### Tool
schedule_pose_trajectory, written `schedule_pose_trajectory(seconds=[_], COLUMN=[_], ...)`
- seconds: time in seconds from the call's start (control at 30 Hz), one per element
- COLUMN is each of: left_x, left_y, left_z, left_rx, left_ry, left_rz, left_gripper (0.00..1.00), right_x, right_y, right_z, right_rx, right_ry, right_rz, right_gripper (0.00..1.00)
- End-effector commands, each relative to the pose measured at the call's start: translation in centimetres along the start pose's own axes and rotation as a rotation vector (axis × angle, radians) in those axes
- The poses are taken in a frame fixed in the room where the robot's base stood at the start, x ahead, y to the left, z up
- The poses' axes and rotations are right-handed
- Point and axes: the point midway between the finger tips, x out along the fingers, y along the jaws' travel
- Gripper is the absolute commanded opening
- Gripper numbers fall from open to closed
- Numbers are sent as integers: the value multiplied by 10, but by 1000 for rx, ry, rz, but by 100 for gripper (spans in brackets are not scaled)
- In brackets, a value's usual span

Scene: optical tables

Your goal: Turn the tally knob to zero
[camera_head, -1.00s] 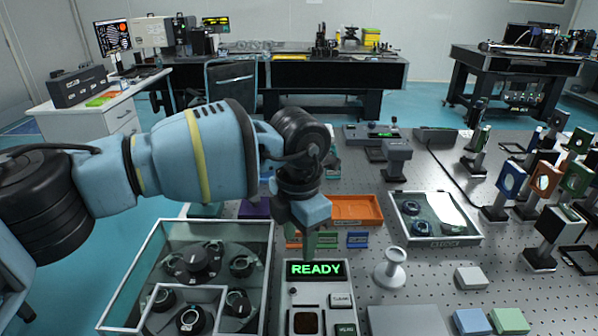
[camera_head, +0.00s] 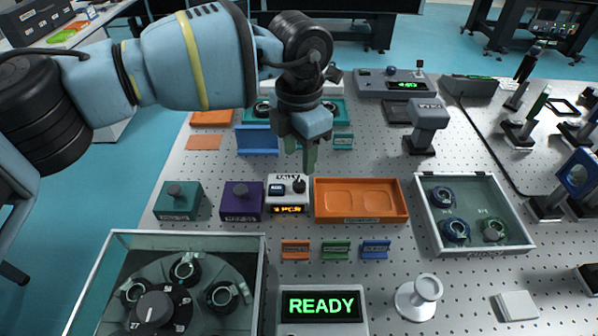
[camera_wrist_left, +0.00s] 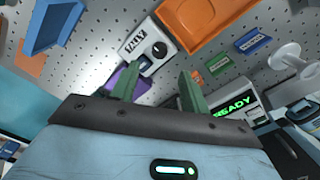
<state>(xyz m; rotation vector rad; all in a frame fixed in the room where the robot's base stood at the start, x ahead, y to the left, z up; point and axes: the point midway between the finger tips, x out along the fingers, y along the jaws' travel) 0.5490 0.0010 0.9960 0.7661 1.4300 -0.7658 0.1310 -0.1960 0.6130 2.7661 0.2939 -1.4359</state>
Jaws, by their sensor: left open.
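The tally box (camera_head: 288,204) is a small white unit labelled TALLY, with an orange display that seems to read 1 PCS. Its dark round knob (camera_head: 299,185) is at the top right of the box. In the left wrist view the box (camera_wrist_left: 136,62) and knob (camera_wrist_left: 159,49) lie beyond the fingertips. My left gripper (camera_head: 309,160) points down, open and empty, with its green fingers (camera_wrist_left: 158,82) apart. In the head view its tips appear just above the knob, not touching it. My right gripper is not in view.
A purple box (camera_head: 242,202) stands close left of the tally box and an orange tray (camera_head: 361,217) close right. A READY display unit (camera_head: 321,305) and a glass-walled case (camera_head: 262,290) are in front. A blue bracket (camera_head: 257,141) stands behind.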

Motion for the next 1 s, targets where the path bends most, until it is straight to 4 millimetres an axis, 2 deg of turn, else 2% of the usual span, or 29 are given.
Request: schedule_pose_trajectory(seconds=[0.5, 0.7, 0.93, 1.0], left_x=[66, 76, 77, 76], left_y=[0, 0, 0, 0], left_z=[0, 0, 0, 0], left_rx=[0, 1, 0, 0], left_ry=[2, 1, 1, 1], left_rz=[-1, 0, 0, 0], left_gripper=[46, 46, 46, 38], right_x=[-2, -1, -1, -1], right_y=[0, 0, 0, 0], right_z=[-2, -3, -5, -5], right_rx=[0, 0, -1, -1], right_ry=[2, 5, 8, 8], right_rz=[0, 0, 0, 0], right_gripper=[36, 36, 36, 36])
